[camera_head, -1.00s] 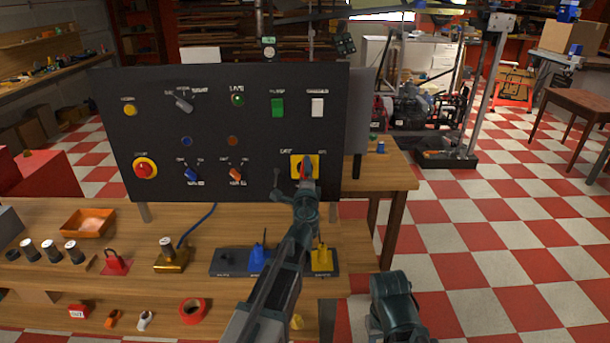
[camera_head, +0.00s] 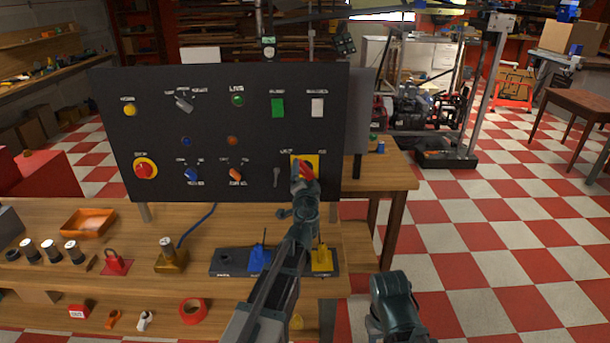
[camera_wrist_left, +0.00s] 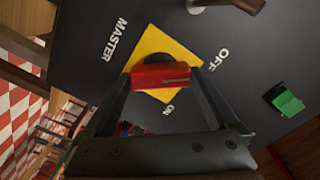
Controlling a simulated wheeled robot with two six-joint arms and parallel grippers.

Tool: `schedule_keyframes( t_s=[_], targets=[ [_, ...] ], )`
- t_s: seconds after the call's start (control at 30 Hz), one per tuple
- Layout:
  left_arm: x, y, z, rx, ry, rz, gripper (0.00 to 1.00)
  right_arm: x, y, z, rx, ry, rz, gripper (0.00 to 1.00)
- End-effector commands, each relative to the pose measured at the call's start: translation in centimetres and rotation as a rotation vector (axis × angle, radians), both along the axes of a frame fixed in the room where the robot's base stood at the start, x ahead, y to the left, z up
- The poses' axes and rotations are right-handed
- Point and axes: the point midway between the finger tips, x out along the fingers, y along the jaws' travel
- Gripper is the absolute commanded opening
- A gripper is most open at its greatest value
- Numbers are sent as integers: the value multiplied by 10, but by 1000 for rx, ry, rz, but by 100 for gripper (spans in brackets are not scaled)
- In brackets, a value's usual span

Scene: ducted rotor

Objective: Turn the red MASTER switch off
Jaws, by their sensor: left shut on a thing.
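The red MASTER switch handle (camera_head: 302,170) sits on a yellow square plate (camera_head: 313,160) at the lower right of the black panel. In the left wrist view the red handle (camera_wrist_left: 160,76) lies crosswise over the yellow plate (camera_wrist_left: 150,43), with MASTER, OFF and ON lettering around it. Its right end points between OFF and ON. My left gripper (camera_head: 303,173) is at the switch, and its two fingers (camera_wrist_left: 163,77) are shut on the handle's ends. The gripper hides part of the switch in the head view.
Blue (camera_head: 260,258) and yellow (camera_head: 322,260) items stand on the bench below my left arm.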

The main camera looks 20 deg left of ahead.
Motion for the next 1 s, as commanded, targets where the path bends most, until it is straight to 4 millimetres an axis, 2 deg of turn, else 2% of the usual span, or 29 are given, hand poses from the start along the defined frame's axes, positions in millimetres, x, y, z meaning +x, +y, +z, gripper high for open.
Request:
schedule_keyframes(
  t_s=[0.3,0.83,0.87,1.0],
  targets=[
    [-2,0,-1,-97,-27,1,37,0,0,-1,0,0,0,50],
    [-2,0,-1,-117,-32,0,37,0,0,-1,0,0,0,50],
    [-2,0,-1,-116,-33,-1,98,0,0,-1,0,0,0,50],
    [-1,0,-1,-114,-32,-1,100,0,0,0,0,0,0,50]
  ],
)
